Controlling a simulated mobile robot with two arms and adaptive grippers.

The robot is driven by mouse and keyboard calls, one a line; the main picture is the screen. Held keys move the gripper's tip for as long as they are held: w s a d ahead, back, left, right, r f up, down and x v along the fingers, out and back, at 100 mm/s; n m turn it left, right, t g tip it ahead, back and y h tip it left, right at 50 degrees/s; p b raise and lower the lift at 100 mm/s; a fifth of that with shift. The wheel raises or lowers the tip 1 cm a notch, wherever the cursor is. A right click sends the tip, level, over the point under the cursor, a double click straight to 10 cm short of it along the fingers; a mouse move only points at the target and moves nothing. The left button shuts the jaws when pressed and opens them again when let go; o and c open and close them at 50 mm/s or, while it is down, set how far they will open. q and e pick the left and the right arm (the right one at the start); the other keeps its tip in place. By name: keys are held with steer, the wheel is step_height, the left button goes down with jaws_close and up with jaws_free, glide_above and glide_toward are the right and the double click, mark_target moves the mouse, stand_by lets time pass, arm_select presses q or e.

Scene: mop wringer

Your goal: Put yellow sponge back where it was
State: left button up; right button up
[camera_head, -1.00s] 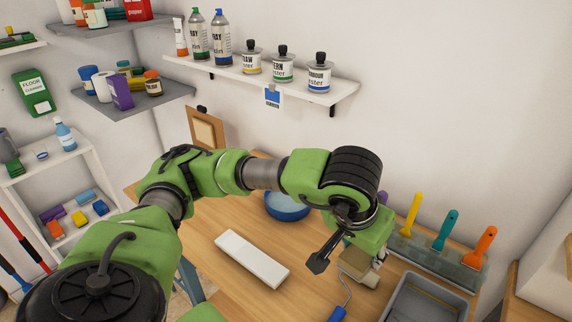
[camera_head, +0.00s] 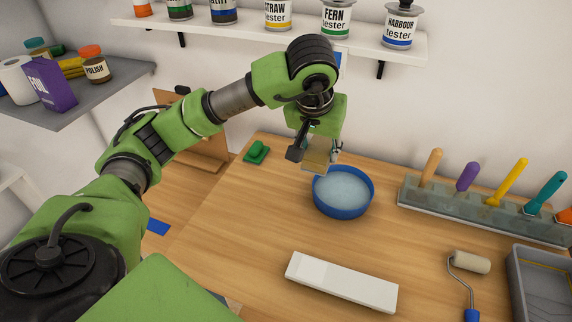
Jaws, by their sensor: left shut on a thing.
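My left gripper (camera_head: 317,150) is shut on a pale tan block (camera_head: 314,164), held above the wooden bench at the back left rim of a blue bowl (camera_head: 342,211). The block is partly hidden by the fingers; its dull colour leaves unclear whether it is the yellow sponge. I cannot tell whether the block touches the bowl's rim. The bowl holds pale, water-like contents. Stacked yellow items (camera_head: 72,68) sit on the grey shelf at the left, partly hidden by a purple box. My right gripper is not in view.
A white flat block (camera_head: 341,283) lies on the bench (camera_head: 240,225). A paint roller (camera_head: 470,262), a grey tray (camera_head: 545,285) and a rack (camera_head: 480,211) of coloured handles stand at right. A green item (camera_head: 257,152) lies at the back left. The bench left of the bowl is clear.

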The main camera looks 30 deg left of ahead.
arm_select(q)
steer(key=w+a+f+p, duration=0.1)
steer(key=w+a+f, duration=0.1)
steer(key=a, duration=0.1)
steer(key=w+a+f+p, duration=0.1)
steer(key=w+a+f, duration=0.1)
steer(key=a+f, duration=0.1)
steer(key=w+a+f+p, duration=0.1)
steer(key=w+a+f, duration=0.1)
steer(key=a+f, duration=0.1)
steer(key=shift+a+p, duration=0.3)
steer(key=shift+a, duration=0.6)
steer(key=shift+w+a+f, duration=0.2)
steer(key=shift+a+f, duration=0.1)
steer(key=shift+f, duration=0.15)
steer(key=f+p, duration=0.2)
steer(key=f, duration=0.1)
steer(key=shift+w+a+f, duration=0.1)
steer(key=shift+a, duration=0.1)
steer(key=shift+f, duration=0.2)
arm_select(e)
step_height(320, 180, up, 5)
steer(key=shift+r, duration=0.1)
